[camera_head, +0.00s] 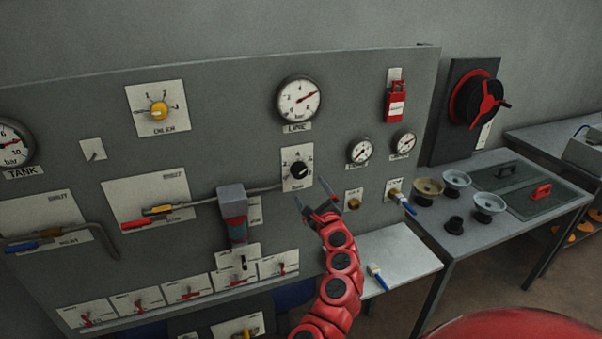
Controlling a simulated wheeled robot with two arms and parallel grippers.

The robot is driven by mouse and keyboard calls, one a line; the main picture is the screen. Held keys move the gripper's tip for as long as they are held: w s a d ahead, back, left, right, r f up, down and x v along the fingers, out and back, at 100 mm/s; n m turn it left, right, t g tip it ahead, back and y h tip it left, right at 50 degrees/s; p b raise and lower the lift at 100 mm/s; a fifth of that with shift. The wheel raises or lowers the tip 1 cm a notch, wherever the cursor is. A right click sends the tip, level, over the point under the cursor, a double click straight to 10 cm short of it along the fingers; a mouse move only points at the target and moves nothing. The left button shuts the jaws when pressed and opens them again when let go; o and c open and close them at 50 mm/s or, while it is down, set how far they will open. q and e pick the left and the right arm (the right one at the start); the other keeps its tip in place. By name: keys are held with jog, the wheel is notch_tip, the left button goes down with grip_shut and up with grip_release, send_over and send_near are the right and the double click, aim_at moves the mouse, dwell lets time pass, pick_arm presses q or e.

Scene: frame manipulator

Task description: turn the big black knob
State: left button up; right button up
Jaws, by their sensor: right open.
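The black knob (299,169) sits on a small white plate with printed numbers, on the grey panel near the middle of the view. A light pointer mark shows on it, aimed to the upper right. My right gripper (312,193) is open, with its dark fingers spread just below and right of the knob's plate. It appears apart from the knob, with nothing between the fingers. How far the fingertips are from the panel is hard to tell. My left gripper is not in view.
The LINE gauge (299,101) is above the knob, and two small gauges are to its right. A pipe runs in from the left near a grey box (231,196). A small shelf (385,264) juts out below right.

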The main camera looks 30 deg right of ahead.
aim_at(300, 173)
jog(key=p+x, duration=0.1)
jog(key=x, duration=0.8)
jog(key=shift+p, duration=0.35)
jog(key=shift+w+d+f, duration=0.1)
jog(key=shift+w+d, duration=0.2)
jog(key=shift+w, duration=0.2)
jog(key=shift+c, duration=0.2)
jog(key=c, duration=1.3)
